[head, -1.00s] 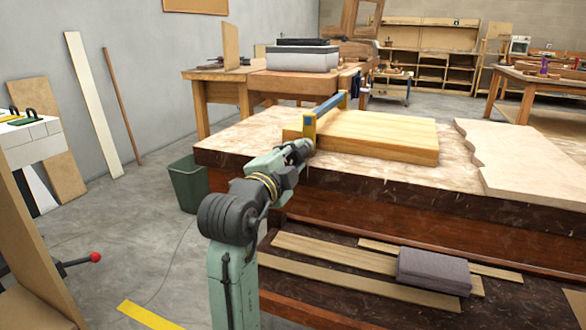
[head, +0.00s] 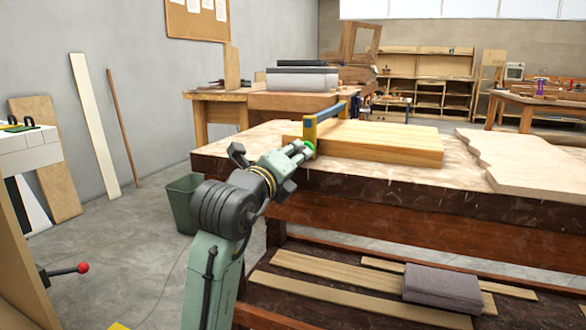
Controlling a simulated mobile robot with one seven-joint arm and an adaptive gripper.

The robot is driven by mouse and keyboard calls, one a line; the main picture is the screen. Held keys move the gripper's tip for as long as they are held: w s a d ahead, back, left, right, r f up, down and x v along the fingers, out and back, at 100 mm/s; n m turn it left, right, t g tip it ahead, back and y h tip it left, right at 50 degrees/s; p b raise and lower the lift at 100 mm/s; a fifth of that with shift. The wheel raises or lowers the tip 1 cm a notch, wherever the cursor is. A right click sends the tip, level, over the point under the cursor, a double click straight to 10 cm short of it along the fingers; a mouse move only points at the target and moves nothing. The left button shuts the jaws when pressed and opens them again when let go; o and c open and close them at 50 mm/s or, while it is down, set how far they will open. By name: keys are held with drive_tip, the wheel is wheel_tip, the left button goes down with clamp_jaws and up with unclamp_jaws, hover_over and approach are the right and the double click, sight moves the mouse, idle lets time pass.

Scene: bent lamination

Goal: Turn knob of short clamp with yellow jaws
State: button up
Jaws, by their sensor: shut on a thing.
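The short clamp (head: 331,110) has a blue bar and yellow jaws. It sits at the left end of a thick light wood block (head: 385,142) on the workbench, with its near yellow jaw (head: 310,131) facing me. My gripper (head: 304,150) is at the low near side of that jaw, shut on the clamp's knob. A bright green spot shows at the gripper's tip, beside the jaw. The knob itself is mostly hidden by the gripper, and the fingers are too small to make out clearly.
The workbench (head: 400,179) has a wavy-edged board (head: 530,158) at right. Its lower shelf holds wood strips (head: 335,296) and a folded grey cloth (head: 443,288). A green bin (head: 182,203) stands left of the bench. A red-ended handle (head: 82,268) juts in at left.

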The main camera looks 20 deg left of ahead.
drive_tip(key=shift+m+b, duration=0.9)
drive_tip(key=shift+m, duration=1.4)
drive_tip(key=o, duration=1.1)
drive_tip(key=shift+o, duration=0.2)
drive_tip(key=s, duration=1.2)
drive_tip(key=shift+a, duration=0.2)
